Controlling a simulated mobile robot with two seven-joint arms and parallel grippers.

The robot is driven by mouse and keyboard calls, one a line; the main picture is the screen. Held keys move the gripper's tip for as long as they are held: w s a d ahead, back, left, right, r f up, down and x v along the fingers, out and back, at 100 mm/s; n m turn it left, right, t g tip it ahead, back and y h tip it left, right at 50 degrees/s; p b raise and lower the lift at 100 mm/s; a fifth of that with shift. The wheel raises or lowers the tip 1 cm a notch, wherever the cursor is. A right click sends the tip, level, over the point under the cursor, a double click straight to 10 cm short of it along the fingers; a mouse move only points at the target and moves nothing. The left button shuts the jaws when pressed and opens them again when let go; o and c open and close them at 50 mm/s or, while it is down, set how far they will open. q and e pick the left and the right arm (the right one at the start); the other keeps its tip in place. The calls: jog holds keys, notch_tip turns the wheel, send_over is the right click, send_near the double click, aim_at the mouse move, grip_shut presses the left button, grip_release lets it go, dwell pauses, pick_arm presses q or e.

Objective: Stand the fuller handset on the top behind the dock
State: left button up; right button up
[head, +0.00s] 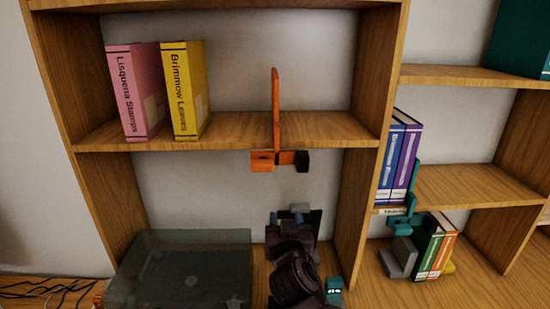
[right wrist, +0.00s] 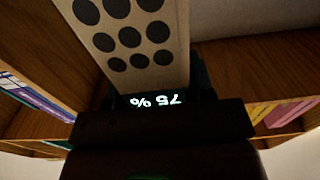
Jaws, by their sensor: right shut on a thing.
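The handset (right wrist: 133,42) in my right gripper has a pale face with dark round buttons. Its lit display reads 75 %, upside down in the right wrist view. My right gripper (head: 293,217) is shut on it, in front of the lower opening of the wooden bookcase, below the shelf. In the head view the gripper and arm mostly hide the handset. A small teal item (head: 334,291) with lit white marks stands low beside my right arm; I cannot tell whether it is the dock or another handset. My left gripper is out of view.
The shelf (head: 235,127) above holds a pink book (head: 138,90), a yellow book (head: 186,90) and an upright orange bracket (head: 275,105). A dark translucent box (head: 185,265) sits lower left. Teal brackets and green and orange books stand at right. Cables lie at far left.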

jog(key=d+r, duration=0.1)
jog(key=r, duration=0.1)
jog(key=shift+s+d+r, duration=0.3)
jog(key=shift+s+d, duration=0.05)
jog(key=shift+s, duration=0.05)
jog(key=s+d+f+b, duration=0.1)
jog(key=s+d+f, duration=0.4)
jog(key=d, duration=0.2)
jog(key=s+d+f+b, duration=0.2)
jog(key=s+d+f, duration=0.3)
jog(key=d, duration=0.3)
jog(key=shift+s+d+h, duration=0.3)
jog(key=shift+s, duration=0.4)
jog(key=shift+d, duration=0.1)
